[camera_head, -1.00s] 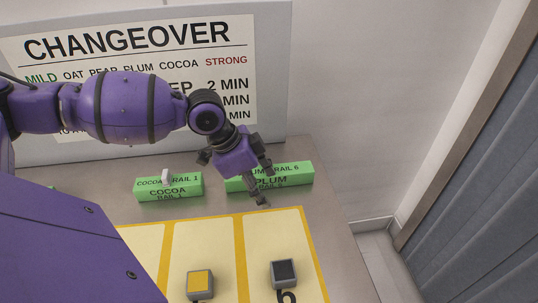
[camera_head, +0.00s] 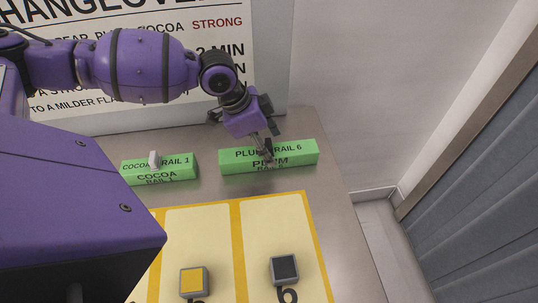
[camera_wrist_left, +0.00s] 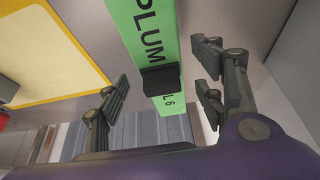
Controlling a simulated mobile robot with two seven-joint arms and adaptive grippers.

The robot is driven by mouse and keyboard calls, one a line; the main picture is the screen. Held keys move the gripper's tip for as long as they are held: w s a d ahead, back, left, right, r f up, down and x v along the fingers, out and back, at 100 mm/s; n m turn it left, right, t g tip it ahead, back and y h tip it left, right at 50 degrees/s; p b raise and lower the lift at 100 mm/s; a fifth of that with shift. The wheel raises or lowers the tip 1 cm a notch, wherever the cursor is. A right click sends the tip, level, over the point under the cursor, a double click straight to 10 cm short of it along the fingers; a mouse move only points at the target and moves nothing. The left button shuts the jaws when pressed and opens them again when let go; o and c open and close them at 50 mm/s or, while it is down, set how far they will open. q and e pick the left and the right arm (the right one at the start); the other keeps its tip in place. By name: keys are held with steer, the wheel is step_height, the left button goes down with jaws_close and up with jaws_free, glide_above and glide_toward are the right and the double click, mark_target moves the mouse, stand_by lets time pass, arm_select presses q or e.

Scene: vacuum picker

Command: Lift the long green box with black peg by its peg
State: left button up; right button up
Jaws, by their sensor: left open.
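The long green box, labelled PLUM RAIL 6 (camera_head: 238,162), lies on the table at the back right in the head view. In the left wrist view the green box (camera_wrist_left: 147,20) runs between my fingers, with its black peg (camera_wrist_left: 161,78) standing out from its lettered face. My left gripper (camera_head: 270,146) is over the box and hides the peg in the head view. In the left wrist view the left gripper (camera_wrist_left: 165,90) is open, one finger on each side of the box and peg, apart from the peg. My right gripper is not in view.
A shorter green COCOA RAIL 1 box (camera_head: 180,173) with a pale peg (camera_head: 154,159) stands left of the long one. In front lie yellow-bordered panels with a yellow-topped block (camera_head: 194,281) and a black-topped block (camera_head: 285,269). The CHANGEOVER board (camera_head: 225,95) stands behind.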

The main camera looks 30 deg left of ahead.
arm_select(q)
steer(key=shift+x, duration=0.75)
steer(key=shift+w, duration=0.1)
steer(key=c, duration=1.4)
steer(key=shift+a, duration=0.1)
